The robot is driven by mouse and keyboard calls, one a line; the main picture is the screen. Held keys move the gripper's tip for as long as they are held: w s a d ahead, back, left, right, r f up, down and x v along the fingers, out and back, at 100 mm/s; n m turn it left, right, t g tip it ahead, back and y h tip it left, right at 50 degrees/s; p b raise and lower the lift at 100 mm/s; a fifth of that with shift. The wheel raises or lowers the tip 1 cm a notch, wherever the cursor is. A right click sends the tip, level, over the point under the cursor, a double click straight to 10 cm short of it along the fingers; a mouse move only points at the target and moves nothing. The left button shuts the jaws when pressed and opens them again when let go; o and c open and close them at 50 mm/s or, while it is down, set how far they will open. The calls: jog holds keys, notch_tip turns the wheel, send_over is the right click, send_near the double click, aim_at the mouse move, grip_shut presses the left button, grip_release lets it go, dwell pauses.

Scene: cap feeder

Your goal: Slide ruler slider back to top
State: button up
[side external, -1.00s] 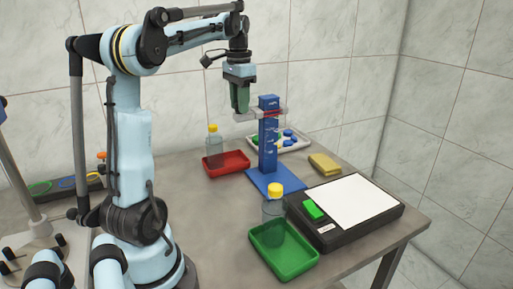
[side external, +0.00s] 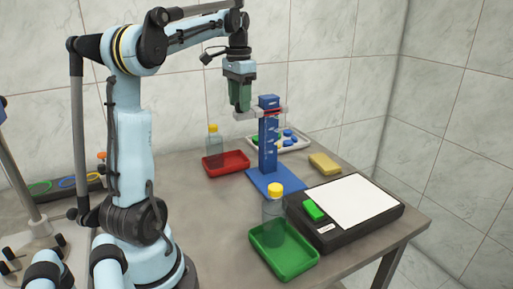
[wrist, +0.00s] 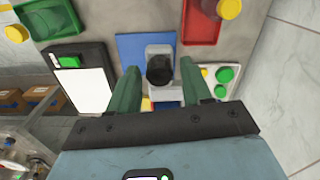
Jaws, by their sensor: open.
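The ruler is a blue upright post (side external: 268,150) with white marks, standing on a blue base plate (side external: 270,184). Its slider (side external: 276,111) is a pale grey piece with a red line, close below the post's top. My gripper (side external: 241,109) is just left of the post, pointing down, with its fingertips at the slider's left end. In the wrist view the green fingers (wrist: 160,69) are apart, with a grey part and a dark round end (wrist: 160,70) between them. I cannot tell whether the fingers touch it.
A red tray (side external: 226,161) and a yellow-capped bottle (side external: 214,149) stand left of the post. A white tray with caps (side external: 303,145) is behind it. A yellow block (side external: 324,163), black scale (side external: 370,222), green tray (side external: 300,265) and second bottle (side external: 272,212) are nearby.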

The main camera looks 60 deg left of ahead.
jog(key=shift+r, duration=3.8)
jog(key=shift+f, duration=4.1)
